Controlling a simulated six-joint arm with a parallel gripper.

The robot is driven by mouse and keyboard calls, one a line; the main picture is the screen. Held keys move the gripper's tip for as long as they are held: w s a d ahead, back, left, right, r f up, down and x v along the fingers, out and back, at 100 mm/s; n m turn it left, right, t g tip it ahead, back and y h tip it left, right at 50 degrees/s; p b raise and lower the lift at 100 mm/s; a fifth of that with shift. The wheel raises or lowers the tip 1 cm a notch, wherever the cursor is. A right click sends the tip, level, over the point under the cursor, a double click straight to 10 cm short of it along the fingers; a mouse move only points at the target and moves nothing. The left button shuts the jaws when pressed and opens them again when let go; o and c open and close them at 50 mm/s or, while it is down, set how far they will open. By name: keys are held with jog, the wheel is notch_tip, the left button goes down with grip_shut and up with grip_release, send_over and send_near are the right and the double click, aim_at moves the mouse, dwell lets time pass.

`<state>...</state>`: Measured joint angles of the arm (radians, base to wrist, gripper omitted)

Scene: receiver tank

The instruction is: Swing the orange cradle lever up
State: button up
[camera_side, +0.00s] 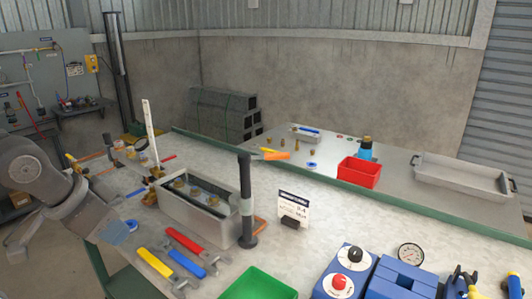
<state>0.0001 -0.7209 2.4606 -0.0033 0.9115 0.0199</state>
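A second orange piece (260,223) shows low behind the post; I cannot tell which one is the cradle lever. The open grey tank box (186,229) stands left of the post, with brass-coloured round parts inside. My gripper (118,232) is at the left, at the end of my grey arm, left of the box and apart from both orange pieces. Its fingers are too small and unclear to read.
Red, blue and yellow-handled tools (185,252) lie in front of the box. A green bin (258,285) and a blue unit with knobs (344,274) stand at the front. A small sign (293,212) stands right of the post. A red bin (359,173) stands farther back.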

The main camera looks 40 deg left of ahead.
jog(key=o, duration=0.5)
jog(key=w+d+r+m, duration=0.1)
jog(key=w+r+m, duration=0.2)
jog(key=w+r, duration=0.8)
jog(key=w, duration=0.4)
jog(key=shift+m+h, duration=0.4)
notch_tip(320, 180, up, 2)
jog(key=m+g+h, duration=0.1)
jog(key=m, duration=0.5)
send_over(275, 154)
jog(key=s+a, duration=0.2)
jog(key=s, duration=0.3)
jog(key=x, duration=1.3)
jog(key=shift+f, duration=0.1)
jog(key=shift+c, duration=0.3)
grip_shut()
